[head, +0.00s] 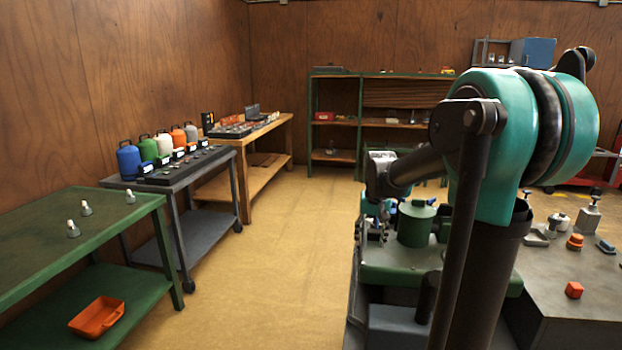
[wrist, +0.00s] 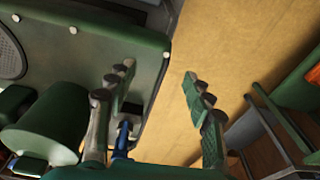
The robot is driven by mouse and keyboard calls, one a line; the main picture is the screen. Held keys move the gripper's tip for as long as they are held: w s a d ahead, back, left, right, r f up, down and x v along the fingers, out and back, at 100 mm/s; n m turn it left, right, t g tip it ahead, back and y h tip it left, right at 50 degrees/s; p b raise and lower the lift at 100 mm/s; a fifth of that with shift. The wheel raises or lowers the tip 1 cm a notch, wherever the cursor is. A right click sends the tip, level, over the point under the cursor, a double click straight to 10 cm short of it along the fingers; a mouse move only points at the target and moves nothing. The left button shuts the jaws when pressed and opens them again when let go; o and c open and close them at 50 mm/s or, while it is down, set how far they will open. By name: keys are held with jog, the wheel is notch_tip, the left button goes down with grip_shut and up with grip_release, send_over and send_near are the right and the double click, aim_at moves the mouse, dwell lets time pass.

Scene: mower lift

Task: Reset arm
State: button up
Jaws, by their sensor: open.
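My gripper (wrist: 158,82) is open in the wrist view, with its two green-padded fingers apart and nothing between them. The left finger overlaps the edge of the green machine (wrist: 110,35) in the picture; the right finger is over the tan floor (wrist: 215,50). In the head view my arm reaches forward and left, and its end is small and partly hidden beside the green machine (head: 400,273). A green cylinder (head: 416,225) stands on that machine. I cannot tell whether the gripper touches anything.
A green table (head: 100,232) with small white-topped pieces stands left; an orange tray (head: 97,316) lies on its lower shelf. A grey cart (head: 205,165) carries several coloured canisters. A grey bench (head: 570,280) with small parts is right. The floor (head: 265,260) between is clear.

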jog(key=s+f+t, duration=0.1)
jog(key=s+f, duration=0.3)
jog(key=s, duration=0.3)
jog(key=s+f+n, duration=0.1)
jog(key=s+f, duration=0.3)
jog(key=s, duration=0.4)
jog(key=s+d+f+t, duration=0.1)
jog(key=s+f, duration=0.4)
jog(key=s, duration=0.2)
jog(key=shift+s+t, duration=0.3)
